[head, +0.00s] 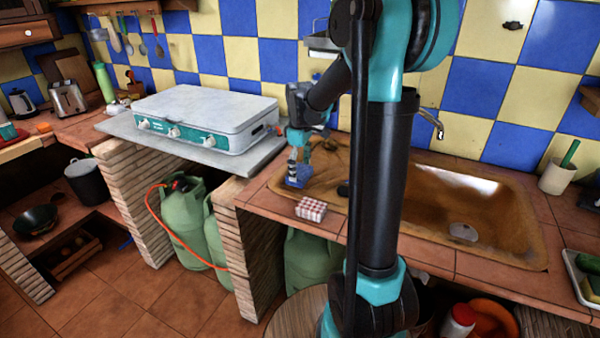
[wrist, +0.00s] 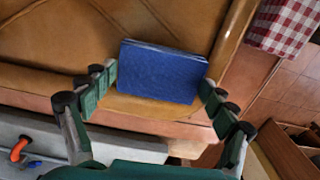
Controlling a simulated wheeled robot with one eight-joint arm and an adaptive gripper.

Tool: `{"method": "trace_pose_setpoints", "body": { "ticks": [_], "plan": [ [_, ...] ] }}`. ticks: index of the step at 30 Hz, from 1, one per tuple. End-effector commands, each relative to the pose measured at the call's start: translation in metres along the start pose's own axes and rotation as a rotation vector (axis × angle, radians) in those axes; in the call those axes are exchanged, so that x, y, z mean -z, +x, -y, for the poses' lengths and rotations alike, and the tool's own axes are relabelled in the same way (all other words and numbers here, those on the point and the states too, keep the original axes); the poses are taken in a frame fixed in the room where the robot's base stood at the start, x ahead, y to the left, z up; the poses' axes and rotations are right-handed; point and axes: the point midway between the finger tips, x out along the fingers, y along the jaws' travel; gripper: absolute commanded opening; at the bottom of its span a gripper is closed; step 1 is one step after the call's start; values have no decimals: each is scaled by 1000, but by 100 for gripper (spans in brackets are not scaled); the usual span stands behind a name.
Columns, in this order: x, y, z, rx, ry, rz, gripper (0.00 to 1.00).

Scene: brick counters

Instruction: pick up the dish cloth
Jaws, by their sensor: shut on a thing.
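A blue folded block with a cloth-like surface, which I take for the dish cloth (wrist: 160,73), sits between the fingertips of my gripper (wrist: 158,84) in the wrist view. The fingers are shut on its left and right sides. In the head view the gripper (head: 298,170) points down at the left end of the sink unit, with the blue cloth (head: 293,183) at its tips. I cannot tell whether the cloth still touches the surface under it.
A red-and-white checkered block (head: 311,209) lies on the tiled counter edge close by; it also shows in the wrist view (wrist: 284,25). The brown sink (head: 470,205) is to the right. A white gas stove (head: 205,115) stands left on a grey slab.

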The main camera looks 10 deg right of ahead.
Motion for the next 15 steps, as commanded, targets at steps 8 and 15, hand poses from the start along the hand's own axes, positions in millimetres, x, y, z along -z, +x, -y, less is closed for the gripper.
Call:
{"method": "trace_pose_setpoints", "body": {
  "ticks": [8, 15],
  "plan": [
    [0, -64, 1, 0, 0, 0, 61],
    [0, -128, 1, 0, 0, 0, 61]
  ]
}}
